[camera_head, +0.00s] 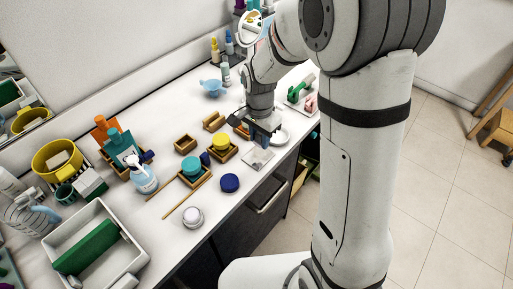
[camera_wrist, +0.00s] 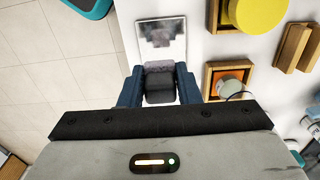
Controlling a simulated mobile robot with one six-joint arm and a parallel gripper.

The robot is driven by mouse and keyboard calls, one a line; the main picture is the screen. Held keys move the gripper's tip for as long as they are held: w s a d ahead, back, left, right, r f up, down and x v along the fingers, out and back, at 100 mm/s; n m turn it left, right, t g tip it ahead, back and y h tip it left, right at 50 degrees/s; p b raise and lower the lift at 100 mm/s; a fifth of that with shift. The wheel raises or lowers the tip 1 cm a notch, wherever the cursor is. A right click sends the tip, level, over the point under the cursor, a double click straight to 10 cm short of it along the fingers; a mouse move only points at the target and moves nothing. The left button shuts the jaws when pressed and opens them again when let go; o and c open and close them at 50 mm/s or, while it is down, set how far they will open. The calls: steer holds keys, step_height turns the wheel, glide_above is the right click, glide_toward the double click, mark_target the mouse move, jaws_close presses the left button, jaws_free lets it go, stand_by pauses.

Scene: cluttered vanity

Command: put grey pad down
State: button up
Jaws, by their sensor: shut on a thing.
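My gripper (camera_wrist: 159,82) is shut on a dark grey pad (camera_wrist: 160,90), which sits between its two blue fingers in the wrist view. In the head view my gripper (camera_head: 264,134) hangs over the right-front edge of the white vanity top, and the pad is hard to make out there. A pale square plate (camera_wrist: 162,28) with a dark blocky patch lies just beyond the fingertips in the wrist view. It also shows below the gripper in the head view (camera_head: 257,159). I cannot tell whether the pad touches the plate.
A yellow-topped jar (camera_head: 221,142) in a wooden tray, a teal jar (camera_head: 191,165) and a blue jar (camera_head: 229,183) stand left of the plate. A small wooden tray (camera_wrist: 209,94) is right of my fingers. The counter's front edge is close.

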mark_target(258, 156)
step_height(258, 156, down, 2)
steer(key=shift+w+a+f, duration=0.1)
steer(key=shift+a, duration=0.05)
step_height(258, 156, down, 4)
steer(key=shift+a+r, duration=0.1)
steer(key=shift+r, duration=0.05)
